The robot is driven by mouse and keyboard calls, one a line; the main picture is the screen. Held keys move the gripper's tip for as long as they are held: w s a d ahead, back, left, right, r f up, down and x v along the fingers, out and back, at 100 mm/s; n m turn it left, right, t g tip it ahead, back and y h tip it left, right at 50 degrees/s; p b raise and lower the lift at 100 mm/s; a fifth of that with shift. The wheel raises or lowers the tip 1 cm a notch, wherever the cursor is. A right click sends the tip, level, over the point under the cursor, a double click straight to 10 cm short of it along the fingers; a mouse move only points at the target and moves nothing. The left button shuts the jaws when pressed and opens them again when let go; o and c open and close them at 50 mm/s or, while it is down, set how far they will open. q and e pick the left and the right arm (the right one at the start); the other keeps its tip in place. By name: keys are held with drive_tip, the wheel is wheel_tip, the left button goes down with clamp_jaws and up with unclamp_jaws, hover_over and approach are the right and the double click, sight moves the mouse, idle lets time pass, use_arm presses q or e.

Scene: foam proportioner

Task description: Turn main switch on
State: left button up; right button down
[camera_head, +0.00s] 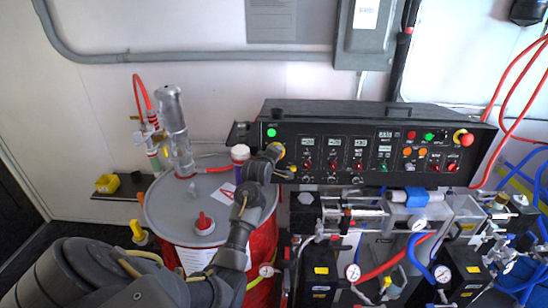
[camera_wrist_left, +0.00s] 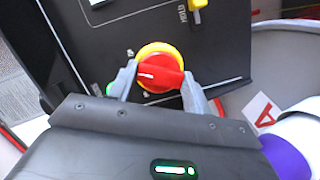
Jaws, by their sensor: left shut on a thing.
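The main switch (camera_wrist_left: 158,72) is a red rotary knob on a yellow round base on the black control panel (camera_head: 370,130). In the left wrist view its red handle lies about level in the picture, with a white mark toward the left. My left gripper (camera_wrist_left: 160,86) has one finger on each side of the knob and is shut on it. In the head view my left gripper (camera_head: 273,158) reaches the panel's left end, and mostly hides the switch; a bit of its yellow base (camera_head: 278,146) shows. My right gripper is in neither view.
A green light (camera_head: 271,132) glows above the switch. Displays and small knobs (camera_head: 333,166) sit to its right, with a red emergency button (camera_head: 463,137) at the far end. A red drum (camera_head: 205,212) with a grey lid stands below left; pipes and gauges (camera_head: 353,272) crowd below the panel.

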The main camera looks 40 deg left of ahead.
use_arm(q)
drive_tip(key=shift+m+g, duration=0.4)
drive_tip(key=shift+m, duration=0.9)
drive_tip(key=o, duration=1)
drive_tip(key=shift+b+v, duration=0.8)
drive_tip(key=shift+v, duration=4.6)
